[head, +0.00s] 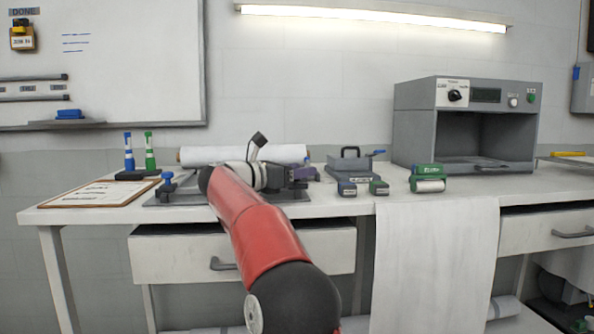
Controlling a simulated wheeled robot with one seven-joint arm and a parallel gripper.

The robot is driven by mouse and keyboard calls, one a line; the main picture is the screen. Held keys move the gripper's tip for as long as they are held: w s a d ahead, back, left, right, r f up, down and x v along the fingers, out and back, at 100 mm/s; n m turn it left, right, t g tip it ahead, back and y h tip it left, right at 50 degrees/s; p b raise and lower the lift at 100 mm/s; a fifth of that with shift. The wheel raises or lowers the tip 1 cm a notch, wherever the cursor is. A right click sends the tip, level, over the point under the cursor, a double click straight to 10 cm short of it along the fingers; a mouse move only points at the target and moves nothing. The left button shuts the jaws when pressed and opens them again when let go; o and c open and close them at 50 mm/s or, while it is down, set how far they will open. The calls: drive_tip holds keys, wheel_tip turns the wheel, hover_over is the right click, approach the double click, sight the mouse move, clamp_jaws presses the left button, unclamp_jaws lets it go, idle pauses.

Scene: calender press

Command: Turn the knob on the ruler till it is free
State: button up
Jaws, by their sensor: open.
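A blue knob (167,178) stands upright at the left end of a flat dark grey plate (150,199) on the white table. The ruler itself is hard to make out; it may lie along this plate, largely behind my red arm. My gripper (308,173) is at the end of the arm, over the right part of the plate, well to the right of the blue knob. It is open and small in view, and its fingertips are hard to make out. I see nothing held in it.
A clipboard (98,194) and blue and green markers (139,152) are at the left. A white roll (243,155) lies behind my arm. A grey block with a handle (352,164), small stamps (347,189), a green roller (428,178) and a grey machine (467,123) stand to the right.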

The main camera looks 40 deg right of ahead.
drive_tip(key=shift+c, duration=0.4)
drive_tip(key=c, duration=0.9)
